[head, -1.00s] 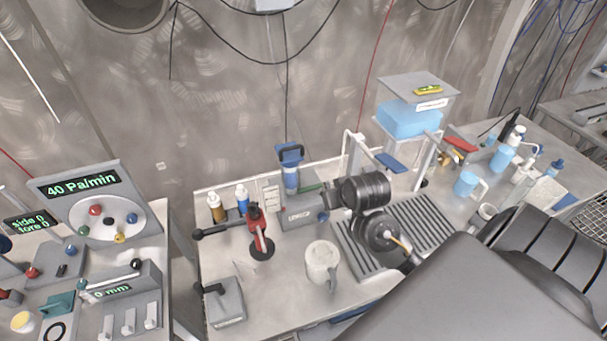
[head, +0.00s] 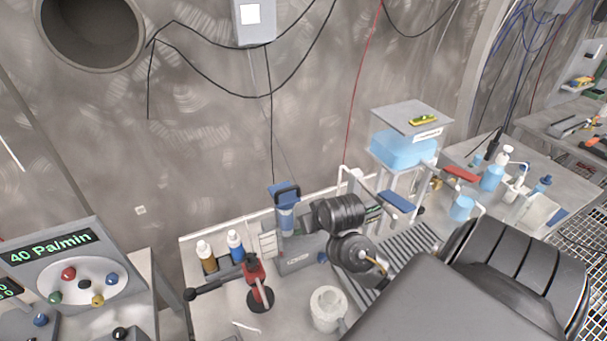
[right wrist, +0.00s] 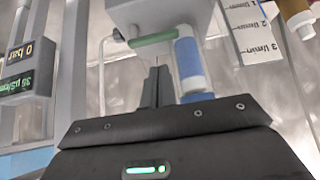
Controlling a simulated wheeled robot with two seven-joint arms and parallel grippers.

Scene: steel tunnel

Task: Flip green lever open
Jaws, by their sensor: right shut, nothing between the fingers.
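The green lever (right wrist: 152,40) shows in the right wrist view as a short horizontal bar. It sits at the lower front edge of a grey housing (right wrist: 155,12), left of a white and blue cylinder (right wrist: 188,65). My right gripper (right wrist: 158,70) is shut and empty, with its fingertips pointing up just below the lever in that picture. I cannot tell whether they touch it. In the head view my right arm covers the gripper and most of the device, and I cannot make out the lever clearly there. My left gripper is not in view.
A red-handled stand (head: 257,280), two small bottles (head: 207,258) and a white mug (head: 327,308) are near the device. A clear tank of blue liquid (head: 403,150) stands behind my right arm. A control panel (head: 75,265) is at the left.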

